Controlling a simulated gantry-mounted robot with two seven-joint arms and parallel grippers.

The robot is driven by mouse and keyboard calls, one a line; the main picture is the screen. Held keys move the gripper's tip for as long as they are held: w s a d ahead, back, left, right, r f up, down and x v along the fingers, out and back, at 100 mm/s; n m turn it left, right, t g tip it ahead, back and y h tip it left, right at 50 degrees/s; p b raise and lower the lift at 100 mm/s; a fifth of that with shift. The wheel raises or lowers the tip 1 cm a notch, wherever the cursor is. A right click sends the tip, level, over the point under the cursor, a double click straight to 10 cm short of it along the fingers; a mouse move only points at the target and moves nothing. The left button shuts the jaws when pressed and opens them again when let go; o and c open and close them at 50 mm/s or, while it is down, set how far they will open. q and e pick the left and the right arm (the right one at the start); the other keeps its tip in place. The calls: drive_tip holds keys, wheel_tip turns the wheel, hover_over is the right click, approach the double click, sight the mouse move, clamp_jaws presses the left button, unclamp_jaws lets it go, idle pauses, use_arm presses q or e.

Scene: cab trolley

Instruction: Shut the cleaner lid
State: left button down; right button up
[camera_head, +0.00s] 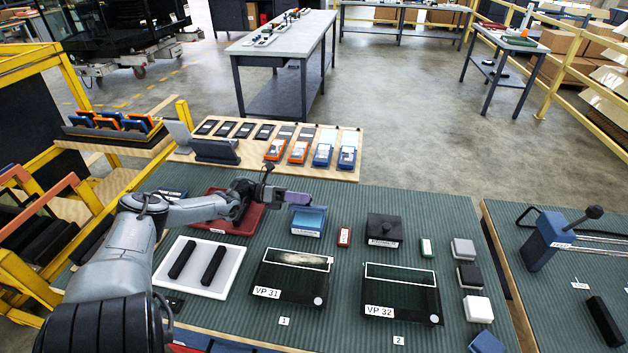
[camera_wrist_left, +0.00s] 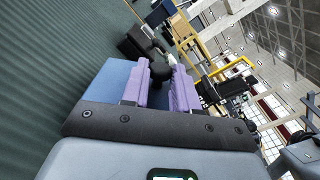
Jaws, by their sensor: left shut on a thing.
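A small blue box (camera_head: 308,221) with a white label stands on the green ribbed bench mat. I take it to be the cleaner, but the label is too small to read. Its blue side shows in the left wrist view (camera_wrist_left: 112,80). My left gripper (camera_head: 300,198), with purple fingers, reaches in from the left at the box's top rear edge. In the left wrist view my gripper (camera_wrist_left: 161,85) is shut around a small dark round knob (camera_wrist_left: 160,72). The lid's exact angle is hard to tell, being partly behind the fingers. My right gripper is not in view.
A red tray (camera_head: 235,222) lies under my left forearm. Trays VP 31 (camera_head: 292,278) and VP 32 (camera_head: 401,293) lie in front.

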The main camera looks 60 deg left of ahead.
use_arm(q)
drive_tip(key=m, duration=0.1)
drive_tip(key=d+f+m+p, duration=0.1)
drive_tip(key=shift+s+d+m, duration=0.15)
drive_tip(key=shift+s+m, duration=0.15)
drive_tip(key=shift+s, duration=0.1)
drive_tip(key=shift+s+d+f+m, duration=0.2)
drive_tip(key=shift+f+m, duration=0.15)
drive_tip(key=shift+m, duration=0.3)
drive_tip(key=shift+s+d+f+m, duration=0.15)
drive_tip(key=shift+d+f+m, duration=0.15)
drive_tip(key=shift+m, duration=0.4)
drive_tip(key=shift+s+d+f+m, duration=0.15)
drive_tip(key=shift+f+m, duration=0.25)
drive_tip(key=shift+m, duration=0.25)
drive_tip(key=c, duration=0.9)
unclamp_jaws()
drive_tip(key=shift+s+f, duration=0.1)
drive_tip(key=b+v, duration=0.1)
drive_tip(key=v, duration=0.8)
drive_tip(key=shift+v, duration=0.8)
